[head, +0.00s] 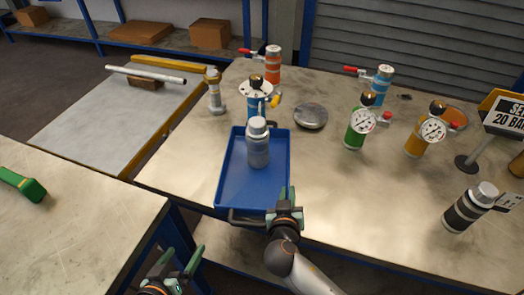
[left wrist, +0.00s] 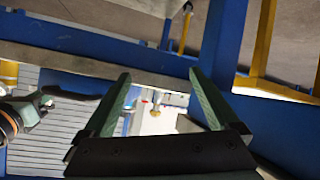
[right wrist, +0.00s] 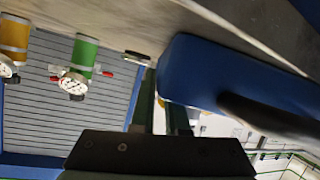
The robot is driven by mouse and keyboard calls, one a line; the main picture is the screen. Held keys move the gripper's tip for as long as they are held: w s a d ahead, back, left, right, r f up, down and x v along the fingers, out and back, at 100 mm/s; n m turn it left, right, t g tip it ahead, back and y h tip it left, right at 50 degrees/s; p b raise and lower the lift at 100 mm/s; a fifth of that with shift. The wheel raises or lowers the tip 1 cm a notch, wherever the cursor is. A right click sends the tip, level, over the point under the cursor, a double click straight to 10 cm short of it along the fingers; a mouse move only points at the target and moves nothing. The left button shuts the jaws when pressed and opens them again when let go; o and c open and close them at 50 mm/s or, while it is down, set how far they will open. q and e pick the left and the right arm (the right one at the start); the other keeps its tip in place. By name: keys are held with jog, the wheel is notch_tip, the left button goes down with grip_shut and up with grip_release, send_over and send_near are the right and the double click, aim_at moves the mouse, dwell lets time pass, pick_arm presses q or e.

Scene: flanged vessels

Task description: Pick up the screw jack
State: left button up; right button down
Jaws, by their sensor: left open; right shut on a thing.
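The screw jack appears to be the grey metal post (head: 215,95) with a wider foot and a brass-coloured top. It stands upright at the table's far left edge, left of the blue flanged vessel. My left gripper (head: 181,262) is open and empty, low at the front and well away from it. In the left wrist view the fingers (left wrist: 163,105) are apart with nothing between them. My right gripper (head: 285,200) is shut on the blue tray (head: 231,180) at its near right corner, beside the dark handle; the exact contact is partly hidden. The tray corner also shows in the right wrist view (right wrist: 190,70).
A grey bottle (head: 258,150) stands in the tray. Flanged vessels with gauges, green (head: 355,135) and orange (head: 415,146), stand to the right. A round metal disc (head: 310,116) lies behind the tray.

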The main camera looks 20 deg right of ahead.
pick_arm(q)
jog(key=shift+o, duration=0.2)
jog(key=w+d+r+m+h, duration=0.1)
jog(key=w+d+r+h, duration=0.1)
jog(key=w+d+r, duration=0.4)
jog(key=shift+w+d+r+h, duration=0.3)
jog(key=shift+w+r, duration=0.1)
jog(key=shift+w, duration=0.15)
jog(key=m+g+h, duration=0.1)
jog(key=m+h, duration=0.1)
jog(key=m, duration=0.5)
send_near(259, 139)
notch_tip(259, 139, down, 2)
jog(key=w, duration=0.2)
jog(key=shift+f+x, duration=0.2)
jog(key=shift+x, duration=2.6)
jog(key=shift+f+x, duration=0.15)
jog(key=shift+x, duration=2.7)
jog(key=shift+s+a, duration=0.1)
jog(key=shift+a, duration=0.05)
jog(key=shift+c, duration=0.2)
grip_shut()
jog(key=shift+r, duration=0.2)
